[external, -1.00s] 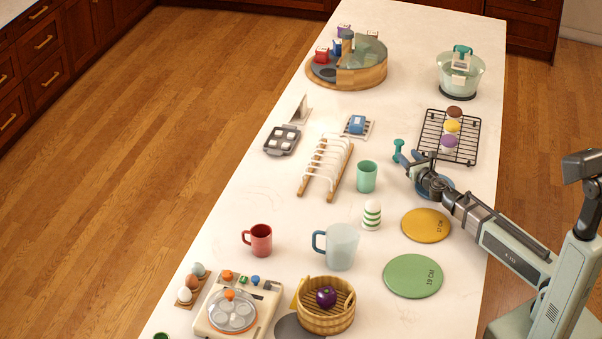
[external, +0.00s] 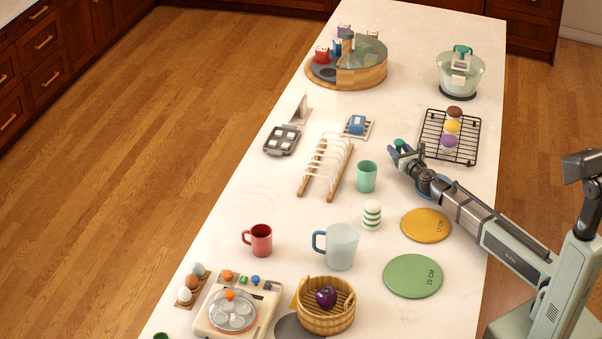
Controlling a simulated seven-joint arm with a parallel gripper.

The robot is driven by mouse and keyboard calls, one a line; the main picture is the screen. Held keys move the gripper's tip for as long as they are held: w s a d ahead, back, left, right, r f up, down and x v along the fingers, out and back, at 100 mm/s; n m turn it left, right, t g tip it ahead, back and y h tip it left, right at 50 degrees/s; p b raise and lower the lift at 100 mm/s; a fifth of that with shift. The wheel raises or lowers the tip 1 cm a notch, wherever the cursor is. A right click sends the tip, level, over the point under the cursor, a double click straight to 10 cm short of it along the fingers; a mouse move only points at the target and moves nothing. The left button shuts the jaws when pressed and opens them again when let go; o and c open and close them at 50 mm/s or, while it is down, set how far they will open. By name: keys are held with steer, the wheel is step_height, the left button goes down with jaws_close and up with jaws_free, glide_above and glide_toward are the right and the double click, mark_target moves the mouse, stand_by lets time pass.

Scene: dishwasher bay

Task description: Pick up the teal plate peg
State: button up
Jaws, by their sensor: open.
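The teal plate peg (external: 398,143) stands on the white counter, left of the black wire rack. Only its rounded top shows clearly; my gripper hides its lower part. My gripper (external: 401,153) is open and low at the peg, with its fingers at or beside the stem. I cannot tell whether they touch it.
A blue plate (external: 450,188) lies partly hidden under my arm. A yellow plate (external: 426,225) and a green plate (external: 412,276) lie nearer. A mint cup (external: 366,176) and the wire rack (external: 470,139) with several round items flank my gripper.

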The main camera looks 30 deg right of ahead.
steer(key=shift+w, duration=0.15)
jaws_close()
stand_by(0.4)
steer(key=shift+r, duration=0.15)
